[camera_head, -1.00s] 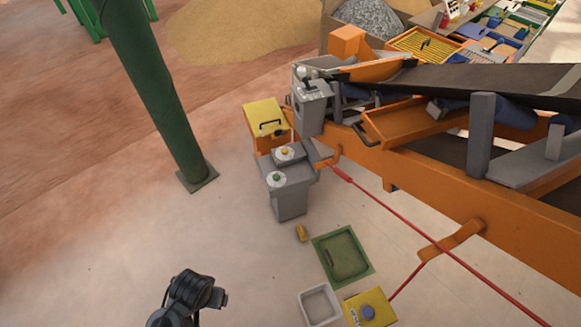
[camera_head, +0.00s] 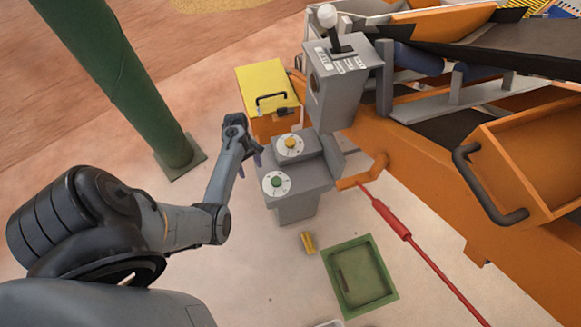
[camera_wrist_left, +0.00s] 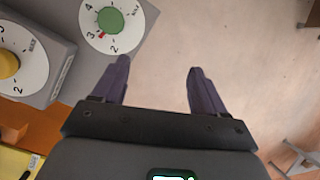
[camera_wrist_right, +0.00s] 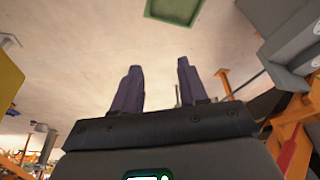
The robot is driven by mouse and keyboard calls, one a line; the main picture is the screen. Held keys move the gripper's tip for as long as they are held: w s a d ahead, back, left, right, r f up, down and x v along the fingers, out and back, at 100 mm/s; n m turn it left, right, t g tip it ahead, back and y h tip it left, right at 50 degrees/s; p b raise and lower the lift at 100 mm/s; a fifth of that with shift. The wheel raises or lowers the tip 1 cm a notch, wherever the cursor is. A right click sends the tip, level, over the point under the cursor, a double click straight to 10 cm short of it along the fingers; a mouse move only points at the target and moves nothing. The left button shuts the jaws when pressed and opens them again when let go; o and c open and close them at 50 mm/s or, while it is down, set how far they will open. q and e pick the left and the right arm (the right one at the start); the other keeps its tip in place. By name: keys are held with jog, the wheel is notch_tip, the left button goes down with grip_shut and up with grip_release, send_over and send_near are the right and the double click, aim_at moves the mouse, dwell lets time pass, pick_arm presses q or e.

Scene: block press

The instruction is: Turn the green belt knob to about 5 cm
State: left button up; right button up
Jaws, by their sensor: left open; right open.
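The green knob (camera_head: 277,182) sits on a white numbered dial on top of the grey control box (camera_head: 300,207). In the left wrist view the green knob (camera_wrist_left: 110,20) is at the upper left, with a red mark on its edge near the 3. My left gripper (camera_head: 249,165) is open and empty, left of the box and apart from the knob. Its fingers (camera_wrist_left: 160,68) point past the dial's right side in the left wrist view. My right gripper (camera_wrist_right: 158,65) is open and empty over the floor in its own wrist view; the head view does not show it.
A yellow knob (camera_head: 291,143) on its own dial is beside the green one, on a raised step. A yellow-lidded orange box (camera_head: 268,90) stands behind. A grey lever box (camera_head: 345,85) and the orange conveyor frame (camera_head: 420,150) are to the right. A green post (camera_head: 120,75) stands left.

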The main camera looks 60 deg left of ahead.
aim_at(276, 181)
pick_arm(q)
jog(key=w+d+f+t+b, duration=0.1)
jog(key=w+f+t+b, duration=0.2)
jog(key=w, duration=0.4)
jog(key=shift+g, duration=0.7)
jog(key=b+x, duration=0.4)
jog(key=x, duration=0.5)
jog(key=shift+w+d+f, duration=0.1)
jog(key=shift+d+f, duration=0.2)
pick_arm(e)
notch_tip(276, 181, down, 9)
jog(key=shift+s+d, duration=0.2)
jog(key=shift+d, duration=0.15)
pick_arm(q)
jog(key=c, duration=1)
jog(key=shift+h, duration=0.3)
pick_arm(e)
jog(key=shift+d, duration=0.1)
pick_arm(q)
jog(key=shift+r, duration=0.1)
pick_arm(e)
jog(key=shift+r, duration=0.15)
